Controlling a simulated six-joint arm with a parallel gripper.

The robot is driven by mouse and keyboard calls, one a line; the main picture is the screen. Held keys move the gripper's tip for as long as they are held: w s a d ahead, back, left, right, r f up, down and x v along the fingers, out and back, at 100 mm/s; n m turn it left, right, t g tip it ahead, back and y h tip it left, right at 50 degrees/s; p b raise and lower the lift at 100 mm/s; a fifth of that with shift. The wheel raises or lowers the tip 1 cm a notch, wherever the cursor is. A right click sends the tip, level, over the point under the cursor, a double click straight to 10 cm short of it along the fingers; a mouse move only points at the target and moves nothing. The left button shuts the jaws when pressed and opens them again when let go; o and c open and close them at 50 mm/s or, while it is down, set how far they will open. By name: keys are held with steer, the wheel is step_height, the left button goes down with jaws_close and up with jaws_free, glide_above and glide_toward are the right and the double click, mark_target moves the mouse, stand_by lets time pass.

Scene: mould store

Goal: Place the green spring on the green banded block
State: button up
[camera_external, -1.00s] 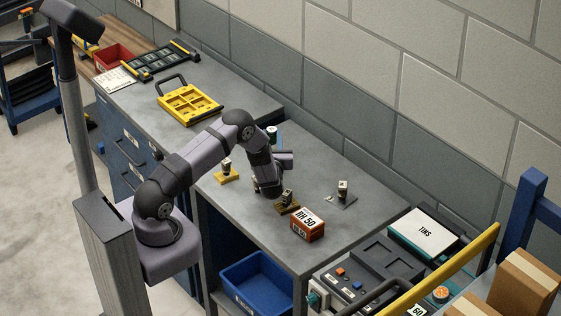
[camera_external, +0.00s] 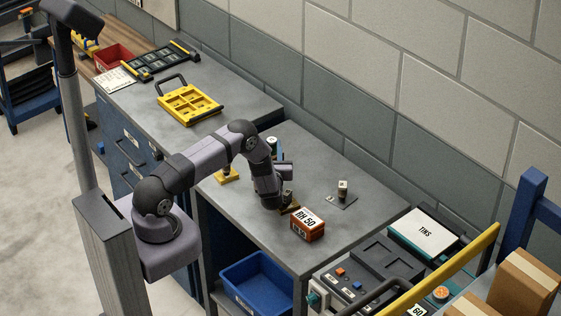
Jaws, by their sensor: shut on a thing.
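My gripper (camera_external: 268,204) is low over the middle of the near bench, right beside a small dark block on a brown base (camera_external: 292,209). It partly overlaps that block in the picture, and I cannot tell if they touch. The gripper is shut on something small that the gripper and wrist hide. No green spring can be made out. Similar small blocks stand on a yellow base (camera_external: 228,180) to the left and a grey plate (camera_external: 347,202) to the right. Their bands are too small to read, so I cannot tell which is the green banded block.
A red-brown box marked RH 50 (camera_external: 309,231) stands close to the right of the gripper. A cylinder (camera_external: 272,145) is behind the arm. A yellow tray (camera_external: 190,104) lies on the far bench. The bench is clear between the grey plate and the wall.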

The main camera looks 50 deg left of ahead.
steer(key=shift+f, duration=0.2)
steer(key=o, duration=1.1)
steer(key=shift+r, duration=0.2)
steer(key=b+v, duration=0.3)
steer(key=v, duration=0.7)
steer(key=shift+s+d+f, duration=0.1)
steer(key=shift+d, duration=0.15)
steer(key=shift+b+v, duration=0.3)
steer(key=shift+v, duration=0.45)
